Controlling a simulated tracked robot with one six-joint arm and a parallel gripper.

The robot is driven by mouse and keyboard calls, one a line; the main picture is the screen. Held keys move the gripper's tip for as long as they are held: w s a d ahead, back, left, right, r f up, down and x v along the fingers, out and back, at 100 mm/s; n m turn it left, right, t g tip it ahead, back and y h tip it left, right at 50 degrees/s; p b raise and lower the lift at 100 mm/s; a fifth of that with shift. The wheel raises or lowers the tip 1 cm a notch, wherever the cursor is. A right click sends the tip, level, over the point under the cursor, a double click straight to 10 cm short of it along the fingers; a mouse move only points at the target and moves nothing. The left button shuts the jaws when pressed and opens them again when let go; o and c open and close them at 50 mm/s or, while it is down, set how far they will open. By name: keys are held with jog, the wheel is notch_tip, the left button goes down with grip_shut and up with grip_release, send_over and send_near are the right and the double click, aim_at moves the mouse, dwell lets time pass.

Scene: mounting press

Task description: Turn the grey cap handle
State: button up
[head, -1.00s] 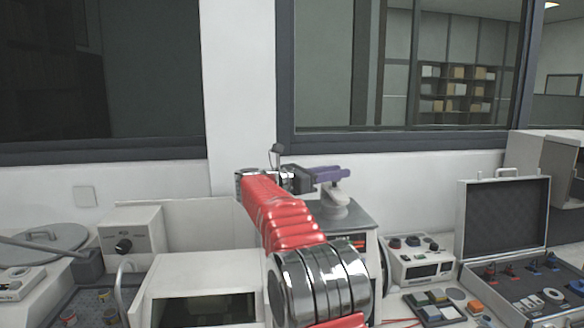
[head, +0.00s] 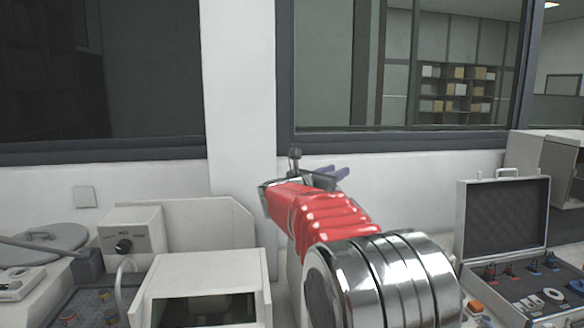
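My gripper (head: 334,172) has purple fingers and shows just beyond my red arm, in front of the white wall below the window. Only parts of the fingers show, and I cannot tell whether they are apart or shut. The grey cap handle and the top of the press are hidden behind my arm, so I cannot tell whether the gripper touches the handle.
A white box with a dark window (head: 205,285) stands left of my arm. A unit with a black knob (head: 130,240) is further left. An open case (head: 503,222) with coloured connectors stands at the right. A window frame (head: 400,140) is behind.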

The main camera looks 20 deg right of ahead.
jog(key=shift+n+t+y, duration=2)
jog(key=shift+t, duration=0.4)
jog(key=shift+r+t+y, duration=0.1)
jog(key=shift+t+y, duration=0.2)
jog(key=shift+t, duration=0.1)
jog(key=shift+f+n+y, duration=0.2)
jog(key=shift+n+y, duration=0.2)
jog(key=shift+n, duration=0.2)
jog(key=v, duration=1.4)
jog(key=w+a+r+n+t+y, duration=0.1)
jog(key=a+n, duration=0.3)
jog(key=n, duration=1.2)
jog(key=w+a+r+n+t+y, duration=0.1)
jog(key=w+a+r+n+y, duration=0.1)
jog(key=n, duration=1.5)
jog(key=shift+w+a+r+t+y, duration=0.3)
jog(key=shift+w+a+r, duration=0.25)
jog(key=shift+a+r, duration=0.55)
